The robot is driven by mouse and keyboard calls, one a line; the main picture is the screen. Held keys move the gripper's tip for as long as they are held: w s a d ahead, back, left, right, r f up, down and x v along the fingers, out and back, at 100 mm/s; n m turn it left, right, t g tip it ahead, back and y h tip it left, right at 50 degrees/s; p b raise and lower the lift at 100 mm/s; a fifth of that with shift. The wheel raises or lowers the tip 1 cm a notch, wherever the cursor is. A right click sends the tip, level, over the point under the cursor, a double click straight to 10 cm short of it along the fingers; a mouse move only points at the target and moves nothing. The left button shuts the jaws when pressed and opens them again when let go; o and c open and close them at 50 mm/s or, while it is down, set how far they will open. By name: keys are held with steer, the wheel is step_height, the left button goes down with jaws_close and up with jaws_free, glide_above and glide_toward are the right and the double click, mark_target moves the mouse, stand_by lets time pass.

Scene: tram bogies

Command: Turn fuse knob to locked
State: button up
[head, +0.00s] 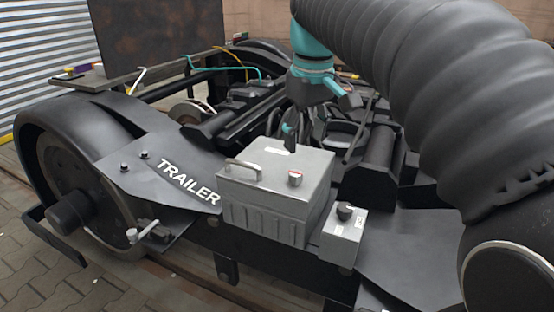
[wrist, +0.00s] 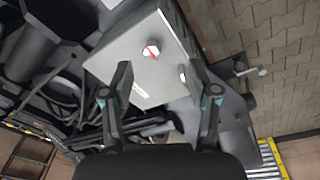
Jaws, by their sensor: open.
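A small knob with a red bar on a pale round base (head: 294,178) sits on the lid of a large grey box (head: 265,205). In the wrist view the knob (wrist: 151,52) shows its red bar lying diagonally across the pale disc. I take this for the fuse knob, but no label on it is readable. My gripper (head: 289,140) is above the back of the box lid, apart from the knob. In the wrist view my gripper (wrist: 160,66) is open and empty, with the knob appearing between and slightly beyond its fingertips.
A metal handle (head: 243,168) stands on the lid left of the knob. A smaller grey box (head: 342,238) with a black knob (head: 344,211) adjoins at right. The black bogie frame marked TRAILER (head: 188,181) surrounds them; cables and beams lie behind.

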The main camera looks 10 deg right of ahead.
steer(key=r+n+g, duration=0.2)
glide_above(295, 173)
step_height(295, 173, down, 14)
steer(key=b, duration=0.5)
steer(key=shift+w, duration=0.1)
jaws_close()
